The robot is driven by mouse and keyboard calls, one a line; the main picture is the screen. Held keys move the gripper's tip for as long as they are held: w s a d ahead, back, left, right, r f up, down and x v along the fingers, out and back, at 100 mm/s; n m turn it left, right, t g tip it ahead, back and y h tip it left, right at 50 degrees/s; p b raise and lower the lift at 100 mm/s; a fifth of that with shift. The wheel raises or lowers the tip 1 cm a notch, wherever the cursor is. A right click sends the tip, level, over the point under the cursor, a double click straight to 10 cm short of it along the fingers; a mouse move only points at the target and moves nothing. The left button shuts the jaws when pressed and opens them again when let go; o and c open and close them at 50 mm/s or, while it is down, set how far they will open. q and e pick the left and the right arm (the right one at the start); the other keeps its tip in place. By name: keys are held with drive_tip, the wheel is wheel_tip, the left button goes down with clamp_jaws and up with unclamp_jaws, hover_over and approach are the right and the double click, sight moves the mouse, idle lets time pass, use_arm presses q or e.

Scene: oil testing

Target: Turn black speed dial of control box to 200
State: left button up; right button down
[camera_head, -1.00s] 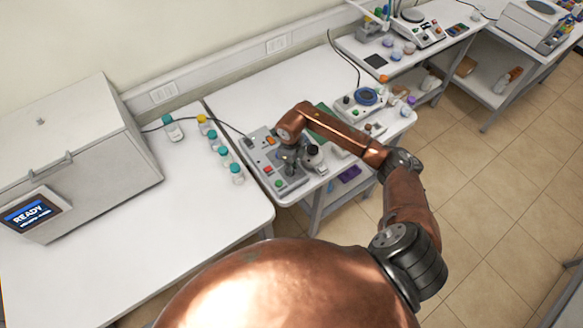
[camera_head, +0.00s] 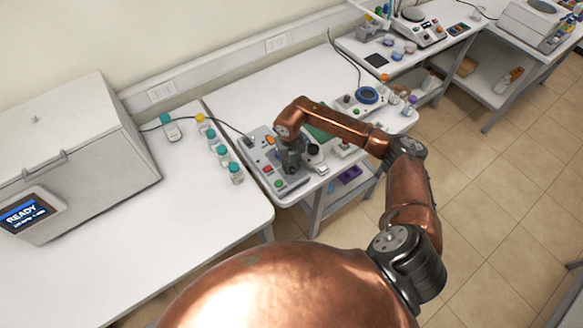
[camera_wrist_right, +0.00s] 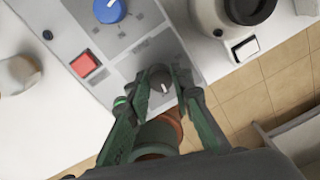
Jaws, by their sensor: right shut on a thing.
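The control box (camera_head: 294,182) is a grey panel near the front edge of the middle bench; it also fills the upper left of the right wrist view (camera_wrist_right: 125,62). The black speed dial (camera_wrist_right: 158,78), with a white pointer mark, sits between the two fingertips of my right gripper (camera_wrist_right: 161,88). My right gripper (camera_head: 291,168) points down at the box and is shut on the dial. In the head view the gripper hides the dial. The number at the pointer is too small to read. My left gripper is not in view.
A blue dial (camera_wrist_right: 109,9) and a red button (camera_wrist_right: 85,64) share the panel. A white device with a black ring (camera_wrist_right: 245,10) stands close beside it. Several capped bottles (camera_head: 222,157) line the left bench. A grey READY machine (camera_head: 75,150) stands further left.

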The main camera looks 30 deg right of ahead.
drive_tip(key=m, duration=0.3)
drive_tip(key=shift+m, duration=0.4)
drive_tip(key=m, duration=0.3)
drive_tip(key=shift+m, duration=0.3)
drive_tip(key=m, duration=0.3)
drive_tip(key=shift+d+m, duration=0.1)
drive_tip(key=shift+m, duration=0.2)
drive_tip(key=shift+m+p, duration=0.55)
drive_tip(key=shift+m, duration=1.35)
drive_tip(key=c, duration=1.7)
unclamp_jaws()
